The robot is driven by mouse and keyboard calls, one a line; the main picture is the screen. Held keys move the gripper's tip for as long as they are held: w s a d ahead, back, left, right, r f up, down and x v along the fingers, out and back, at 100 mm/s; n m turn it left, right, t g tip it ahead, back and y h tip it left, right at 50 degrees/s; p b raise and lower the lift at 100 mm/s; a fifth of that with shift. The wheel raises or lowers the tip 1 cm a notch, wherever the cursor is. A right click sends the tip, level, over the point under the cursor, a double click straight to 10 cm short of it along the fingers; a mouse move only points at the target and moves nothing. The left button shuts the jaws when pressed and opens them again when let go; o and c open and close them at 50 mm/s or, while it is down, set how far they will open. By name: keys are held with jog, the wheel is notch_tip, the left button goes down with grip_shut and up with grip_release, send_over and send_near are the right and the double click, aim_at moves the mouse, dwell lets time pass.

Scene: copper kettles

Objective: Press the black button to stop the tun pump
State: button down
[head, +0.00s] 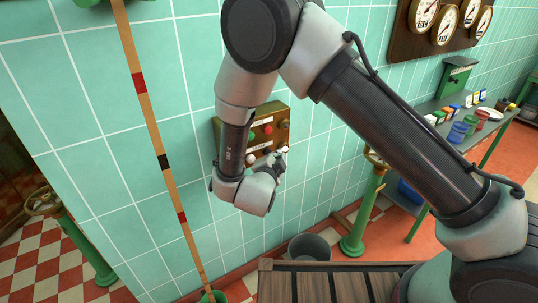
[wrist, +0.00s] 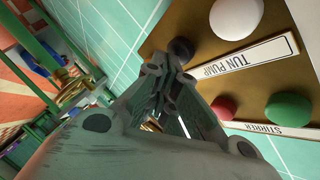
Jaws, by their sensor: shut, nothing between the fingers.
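The black button (wrist: 180,50) sits on a brass-coloured panel (wrist: 205,68), at the end of the label reading TUN PUMP (wrist: 245,58). A white button (wrist: 236,18) is on the other side of that row. My gripper (wrist: 168,72) is shut and empty, its fingertips just in front of the black button in the wrist view. I cannot tell whether they touch it. In the head view my gripper (head: 283,154) is at the lower right of the wall panel (head: 258,112), and I cannot make out the black button there.
Red (wrist: 222,107) and green (wrist: 288,108) buttons sit by the label reading STIRRER (wrist: 265,130). A grey bucket (head: 309,247) stands below the panel.

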jog(key=shift+w+a, duration=0.15)
dwell(0.4)
jog(key=shift+s+d, duration=0.55)
jog(key=shift+s, duration=0.2)
jog(key=shift+s+d, duration=0.7)
jog(key=shift+s, duration=0.35)
jog(key=shift+s+d, duration=0.7)
jog(key=shift+s, duration=0.3)
